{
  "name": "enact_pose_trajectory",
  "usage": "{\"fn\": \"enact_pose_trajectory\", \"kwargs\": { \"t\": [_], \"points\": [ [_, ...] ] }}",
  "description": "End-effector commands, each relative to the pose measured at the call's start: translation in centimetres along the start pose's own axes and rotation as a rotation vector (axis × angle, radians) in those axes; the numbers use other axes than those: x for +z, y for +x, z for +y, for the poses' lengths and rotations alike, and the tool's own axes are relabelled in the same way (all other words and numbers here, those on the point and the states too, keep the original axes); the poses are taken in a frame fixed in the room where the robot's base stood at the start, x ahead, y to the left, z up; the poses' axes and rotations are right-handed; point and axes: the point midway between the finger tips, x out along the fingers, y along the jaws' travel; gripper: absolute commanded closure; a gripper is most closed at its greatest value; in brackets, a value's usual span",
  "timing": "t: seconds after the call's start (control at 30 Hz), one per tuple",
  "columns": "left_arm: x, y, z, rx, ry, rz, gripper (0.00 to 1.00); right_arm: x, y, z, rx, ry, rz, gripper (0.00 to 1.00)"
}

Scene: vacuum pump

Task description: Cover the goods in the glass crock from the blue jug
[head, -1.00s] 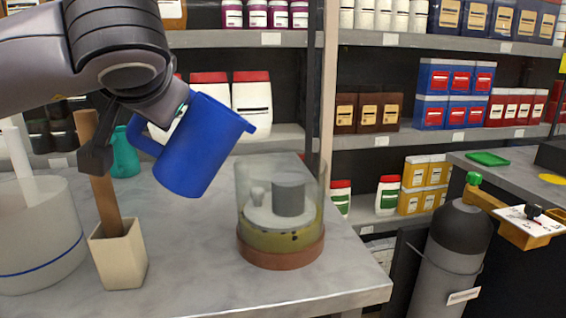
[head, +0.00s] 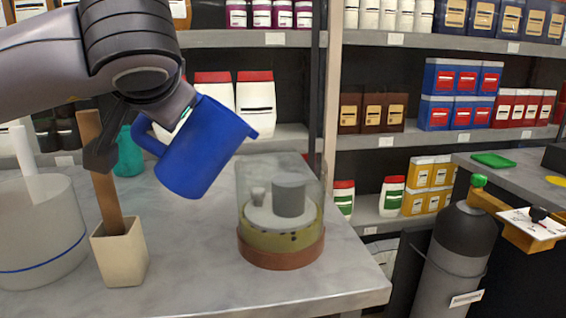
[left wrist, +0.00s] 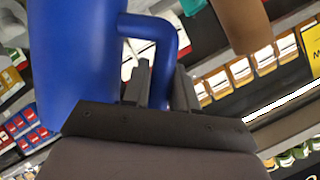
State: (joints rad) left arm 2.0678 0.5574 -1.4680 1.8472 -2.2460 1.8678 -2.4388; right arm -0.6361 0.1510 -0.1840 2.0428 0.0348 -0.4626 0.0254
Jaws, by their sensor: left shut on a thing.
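My left gripper (head: 136,122) is shut on the handle of the blue jug (head: 203,148). It holds the jug in the air above the table, tilted to the right with its spout toward the glass crock. The jug also fills the left side of the left wrist view (left wrist: 75,55), its handle between the fingers (left wrist: 158,88). The glass crock (head: 245,205) stands on the table, right of and below the jug. Inside are grey cylindrical goods (head: 290,195) on a pale disc, above a yellow-green layer. No stream shows from the spout. The jug's contents are hidden. My right gripper is not in view.
A beige block holder (head: 120,255) with a brown wooden stick stands at the front left. A large translucent vessel (head: 40,235) is left of it. A teal jug (head: 128,155) stands behind. Table space before the crock is clear.

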Motion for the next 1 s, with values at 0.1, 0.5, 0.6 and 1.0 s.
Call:
{"fn": "enact_pose_trajectory", "kwargs": {
  "t": [0.1,0.5,0.6,1.0],
  "points": [
    [-0.13,-0.07,-0.28,-0.006,0.001,0.003,1.00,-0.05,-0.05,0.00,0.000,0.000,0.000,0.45],
    [-0.07,0.02,-0.57,-0.016,0.022,-0.004,1.00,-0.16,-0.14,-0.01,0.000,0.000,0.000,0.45],
    [-0.05,0.05,-0.64,-0.019,0.027,-0.005,1.00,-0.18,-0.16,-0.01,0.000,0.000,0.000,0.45],
    [0.03,0.15,-0.93,-0.029,0.049,-0.012,1.00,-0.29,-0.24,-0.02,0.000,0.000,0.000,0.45]
  ]
}}
